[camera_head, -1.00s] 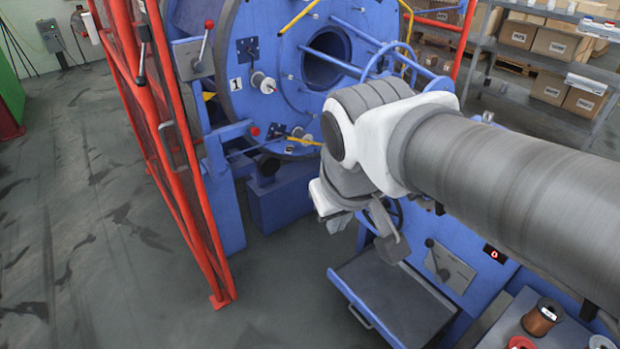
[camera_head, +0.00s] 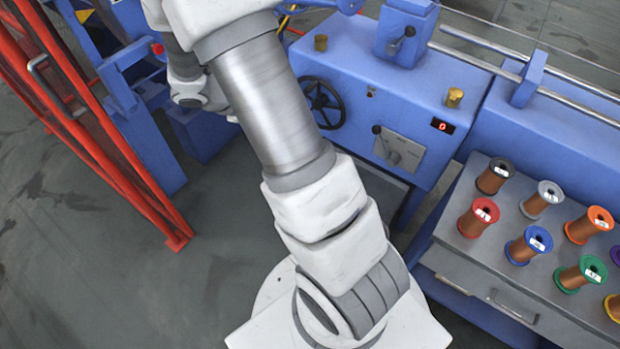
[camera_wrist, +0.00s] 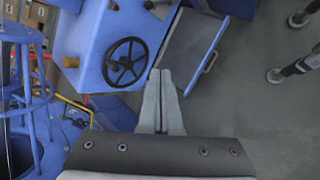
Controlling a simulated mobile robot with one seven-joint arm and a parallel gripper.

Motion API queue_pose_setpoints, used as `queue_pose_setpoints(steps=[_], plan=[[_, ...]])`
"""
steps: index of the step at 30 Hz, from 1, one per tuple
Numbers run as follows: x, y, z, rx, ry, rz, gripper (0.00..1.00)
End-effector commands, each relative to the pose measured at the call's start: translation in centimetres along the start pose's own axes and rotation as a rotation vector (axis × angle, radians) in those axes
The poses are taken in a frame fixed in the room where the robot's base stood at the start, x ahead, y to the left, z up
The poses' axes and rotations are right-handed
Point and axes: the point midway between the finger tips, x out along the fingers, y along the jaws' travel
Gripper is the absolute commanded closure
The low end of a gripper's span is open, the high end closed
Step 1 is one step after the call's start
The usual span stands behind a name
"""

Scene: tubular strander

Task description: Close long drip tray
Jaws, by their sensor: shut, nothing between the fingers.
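A long grey drip tray (camera_wrist: 190,42) with a blue rim is pulled out from the blue machine body in the wrist view. Its bar handle (camera_wrist: 211,61) is on its right, outer edge. My gripper (camera_wrist: 161,73) is shut and empty. Its fingertips appear over the tray's left side, left of the handle; I cannot tell their height above it. In the head view only a dark strip of the tray (camera_head: 374,188) shows, the rest hidden behind my arm.
A black handwheel (camera_wrist: 125,62) is left of the fingers. A red mesh guard (camera_head: 110,150) stands at left in the head view. A bench (camera_head: 470,245) with several wire spools is at right. Open floor (camera_head: 220,270) lies between guard and my base.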

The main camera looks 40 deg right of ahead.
Motion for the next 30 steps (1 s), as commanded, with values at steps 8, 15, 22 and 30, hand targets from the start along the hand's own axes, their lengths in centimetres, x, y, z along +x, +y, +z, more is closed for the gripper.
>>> queue_pose_setpoints(steps=[8, 15, 22, 30], plan=[[9.6, -4.2, -5.2, -0.264, -0.065, 0.111, 1.00], [17.9, -9.5, -8.7, -0.504, -0.081, 0.186, 1.00], [26.0, -16.6, -10.6, -0.745, -0.065, 0.233, 1.00], [34.8, -26.5, -10.3, -1.024, -0.012, 0.248, 1.00]])
